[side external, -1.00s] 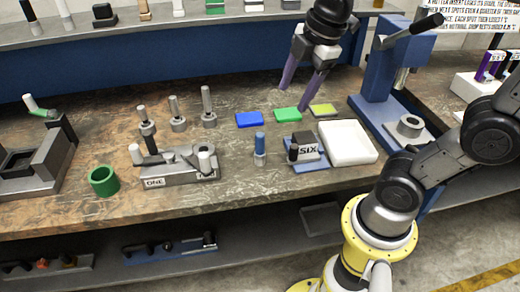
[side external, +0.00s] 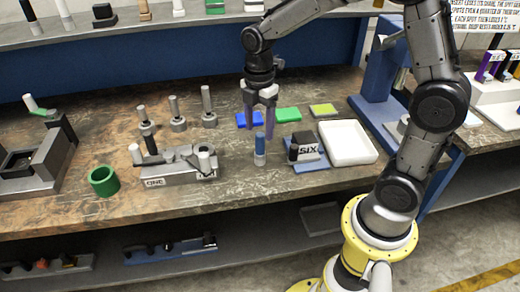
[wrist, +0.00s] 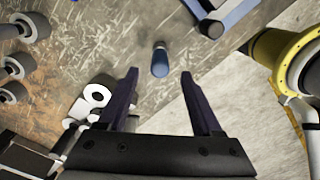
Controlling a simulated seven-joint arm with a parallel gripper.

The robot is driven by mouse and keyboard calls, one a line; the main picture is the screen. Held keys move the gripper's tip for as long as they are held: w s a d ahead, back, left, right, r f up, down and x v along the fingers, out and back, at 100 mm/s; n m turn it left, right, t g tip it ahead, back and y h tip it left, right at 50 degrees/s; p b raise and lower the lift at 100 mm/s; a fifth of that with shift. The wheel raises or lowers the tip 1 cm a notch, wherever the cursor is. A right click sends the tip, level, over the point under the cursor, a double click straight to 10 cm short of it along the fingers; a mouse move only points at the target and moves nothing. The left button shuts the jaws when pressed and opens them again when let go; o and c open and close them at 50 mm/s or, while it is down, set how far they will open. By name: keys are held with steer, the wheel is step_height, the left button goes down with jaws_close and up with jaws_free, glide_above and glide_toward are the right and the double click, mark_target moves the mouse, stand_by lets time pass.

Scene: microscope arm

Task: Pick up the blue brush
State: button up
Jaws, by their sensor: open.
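The blue brush (side external: 260,145) stands upright on the bench, with a blue upper part and a pale lower part. In the wrist view the blue brush (wrist: 160,62) lies ahead of the fingertips, roughly midway between them. My gripper (side external: 260,132) is open, its purple fingers pointing down above and just behind the brush in the side view. In the wrist view my gripper (wrist: 160,75) has its two dark fingers wide apart with nothing between them. I cannot tell the exact height gap.
Right of the brush are a blue stand marked SIX (side external: 308,150) and a white tray (side external: 347,142). Left is a grey fixture marked ONE (side external: 178,168). Blue (side external: 249,119), green (side external: 287,114) and yellow-green (side external: 323,109) pads lie behind. The bench's front edge is close to the brush.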

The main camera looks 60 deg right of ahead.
mark_target(260, 144)
steer(key=shift+d+f, duration=0.2)
steer(key=shift+f, duration=2.95)
jaws_close()
